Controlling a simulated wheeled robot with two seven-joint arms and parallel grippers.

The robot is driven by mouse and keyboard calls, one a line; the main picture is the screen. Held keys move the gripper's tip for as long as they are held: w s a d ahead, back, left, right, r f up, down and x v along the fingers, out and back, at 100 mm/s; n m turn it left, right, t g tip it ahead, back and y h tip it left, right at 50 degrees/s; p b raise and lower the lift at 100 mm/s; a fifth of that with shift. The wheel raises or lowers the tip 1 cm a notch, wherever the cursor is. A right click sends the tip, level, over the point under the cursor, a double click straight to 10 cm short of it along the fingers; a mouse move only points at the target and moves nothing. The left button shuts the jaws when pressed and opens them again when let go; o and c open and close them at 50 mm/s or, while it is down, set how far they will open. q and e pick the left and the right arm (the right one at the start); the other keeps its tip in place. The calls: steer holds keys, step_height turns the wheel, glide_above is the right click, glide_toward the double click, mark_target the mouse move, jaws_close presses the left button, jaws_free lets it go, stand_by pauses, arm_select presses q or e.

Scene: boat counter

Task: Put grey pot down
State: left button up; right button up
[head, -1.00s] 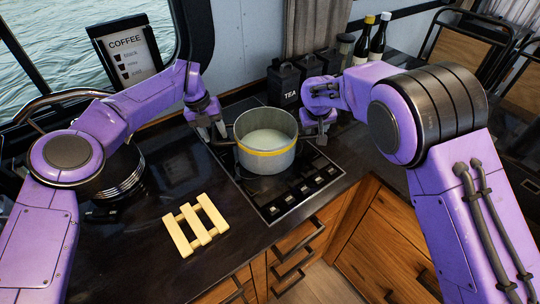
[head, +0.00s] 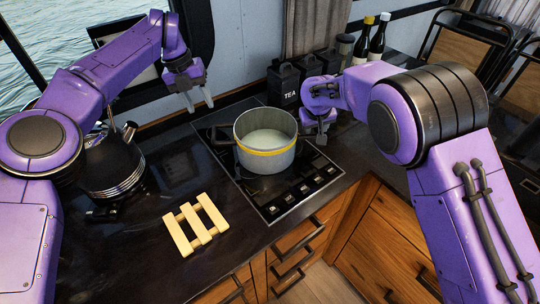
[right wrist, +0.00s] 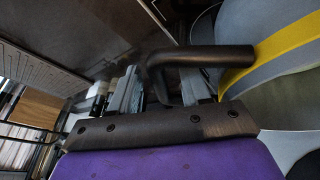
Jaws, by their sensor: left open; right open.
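The grey pot (head: 265,162) with a yellow band stands upright on the black stove (head: 290,190), with pale contents inside. Its left handle (head: 222,143) is free. My left gripper (head: 199,105) is open and empty, raised above the counter to the left of the pot and apart from it. My right gripper (head: 318,140) is open at the pot's right side. In the right wrist view the pot's dark handle (right wrist: 215,56) lies by the open fingers of that gripper (right wrist: 165,88), and the pot's wall (right wrist: 270,60) shows at the right. I cannot tell whether the fingers touch the handle.
A wooden trivet (head: 196,224) lies on the dark counter left of the stove. A black kettle (head: 112,165) stands at the left. Dark canisters (head: 284,84) and two bottles (head: 378,38) stand behind the pot. The counter between kettle and trivet is clear.

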steer(key=v, duration=1.2)
